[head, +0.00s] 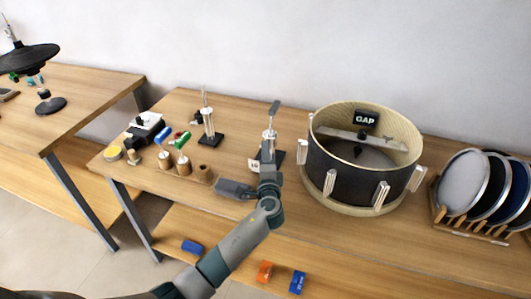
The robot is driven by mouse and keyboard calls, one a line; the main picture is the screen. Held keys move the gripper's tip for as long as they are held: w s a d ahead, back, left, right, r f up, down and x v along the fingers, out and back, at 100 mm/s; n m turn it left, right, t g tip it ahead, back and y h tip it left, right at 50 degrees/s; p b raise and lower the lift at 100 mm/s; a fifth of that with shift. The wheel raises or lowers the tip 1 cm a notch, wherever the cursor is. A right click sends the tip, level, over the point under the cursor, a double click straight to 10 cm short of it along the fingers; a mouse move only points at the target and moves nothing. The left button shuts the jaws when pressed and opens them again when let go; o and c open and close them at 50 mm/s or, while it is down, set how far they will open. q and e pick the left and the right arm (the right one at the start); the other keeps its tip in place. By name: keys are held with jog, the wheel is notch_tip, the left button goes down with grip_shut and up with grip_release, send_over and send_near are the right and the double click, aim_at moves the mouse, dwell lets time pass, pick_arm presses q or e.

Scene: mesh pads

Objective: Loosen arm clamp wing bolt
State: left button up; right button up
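My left arm reaches up from the bottom of the head view, and its gripper (268,158) is in front of a small metal stand (270,134) on the table. The stand has an upright post, a dark base and a grey piece at its top that may be the clamp arm. The gripper overlaps the lower part of the stand, so I cannot tell whether they touch. The wing bolt is too small or hidden to make out. The fingers are hard to see, and their opening cannot be told. My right gripper is not in view.
A drum-like shell with a gauge marked GAP (366,118) stands right of the stand. A rack of round pads (463,184) is at the far right. A grey flat piece (232,188) lies near the gripper.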

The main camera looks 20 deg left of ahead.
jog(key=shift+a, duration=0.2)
pick_arm(q)
grip_shut()
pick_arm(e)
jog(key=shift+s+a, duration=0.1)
